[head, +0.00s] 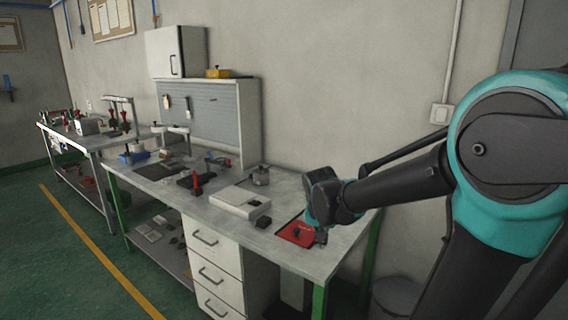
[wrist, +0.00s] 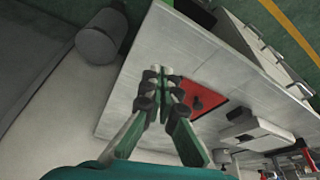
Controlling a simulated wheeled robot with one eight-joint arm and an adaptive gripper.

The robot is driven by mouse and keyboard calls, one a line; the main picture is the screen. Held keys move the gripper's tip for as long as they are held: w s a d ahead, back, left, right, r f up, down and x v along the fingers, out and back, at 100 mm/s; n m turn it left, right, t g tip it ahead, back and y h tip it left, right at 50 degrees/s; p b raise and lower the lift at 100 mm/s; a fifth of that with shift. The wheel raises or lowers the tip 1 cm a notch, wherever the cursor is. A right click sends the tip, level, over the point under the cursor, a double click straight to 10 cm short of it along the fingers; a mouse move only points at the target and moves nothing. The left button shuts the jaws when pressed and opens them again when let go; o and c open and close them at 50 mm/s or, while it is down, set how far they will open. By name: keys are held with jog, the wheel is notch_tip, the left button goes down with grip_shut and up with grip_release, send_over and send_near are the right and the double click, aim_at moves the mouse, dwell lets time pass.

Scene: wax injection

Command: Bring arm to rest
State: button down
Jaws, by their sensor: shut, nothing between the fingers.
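My arm reaches in from the right in the head view, with its teal wrist over the near right end of the workbench (head: 345,240). My gripper (wrist: 163,75) is shut and empty in the wrist view, its fingertips together above the bench top. In the head view the gripper is mostly hidden behind and below the wrist. A red mat (head: 295,232) lies on the bench just beside the gripper; it also shows in the wrist view (wrist: 205,97).
A white box-like unit (head: 238,202), a small black block (head: 263,222) and a metal pot (head: 261,175) stand left of the mat. A grey bin (head: 398,296) stands on the floor past the bench's right end. A wall cabinet (head: 176,52) hangs behind.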

jog(key=s+d+f+n, duration=0.2)
jog(key=s+d+f, duration=0.1)
jog(key=s, duration=0.4)
jog(key=s+d+f+n+y, duration=0.1)
jog(key=s+d+f, duration=0.3)
jog(key=s+f, duration=0.2)
jog(key=shift+s+d+f+n+t, duration=0.2)
jog(key=shift+s+d+n+t, duration=0.15)
jog(key=shift+s, duration=0.5)
